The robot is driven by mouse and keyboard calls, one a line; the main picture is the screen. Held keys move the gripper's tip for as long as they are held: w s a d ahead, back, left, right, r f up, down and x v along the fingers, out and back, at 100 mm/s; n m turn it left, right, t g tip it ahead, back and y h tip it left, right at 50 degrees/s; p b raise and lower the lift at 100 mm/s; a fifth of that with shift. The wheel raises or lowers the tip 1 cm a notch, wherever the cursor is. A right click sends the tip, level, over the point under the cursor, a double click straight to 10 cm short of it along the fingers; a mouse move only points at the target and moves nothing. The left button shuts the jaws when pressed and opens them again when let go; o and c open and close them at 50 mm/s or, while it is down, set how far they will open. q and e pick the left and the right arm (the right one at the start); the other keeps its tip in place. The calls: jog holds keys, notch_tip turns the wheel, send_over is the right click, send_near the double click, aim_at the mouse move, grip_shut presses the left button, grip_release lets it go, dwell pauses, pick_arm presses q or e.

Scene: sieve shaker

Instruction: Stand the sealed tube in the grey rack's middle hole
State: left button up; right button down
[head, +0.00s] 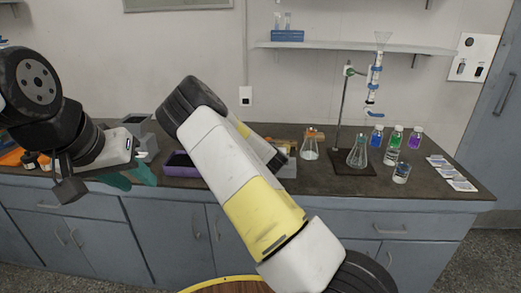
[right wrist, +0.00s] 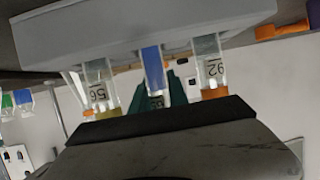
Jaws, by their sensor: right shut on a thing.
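The grey rack (right wrist: 130,35) appears upside down in the right wrist view. How deep the tube sits is hidden. In the head view the rack (head: 288,168) is mostly hidden behind my right arm. My left gripper (head: 132,179) is open and empty over the bench's front left.
A purple tray (head: 183,171) and a grey box (head: 143,131) are on the bench left of my right arm. Flasks (head: 358,152), a burette stand (head: 342,110), coloured bottles (head: 396,136) and white packets (head: 452,172) fill the right side. A shelf (head: 350,47) hangs above.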

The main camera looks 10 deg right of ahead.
jog(key=shift+f, duration=0.4)
jog(key=shift+f, duration=0.2)
jog(key=c, duration=1.3)
grip_release()
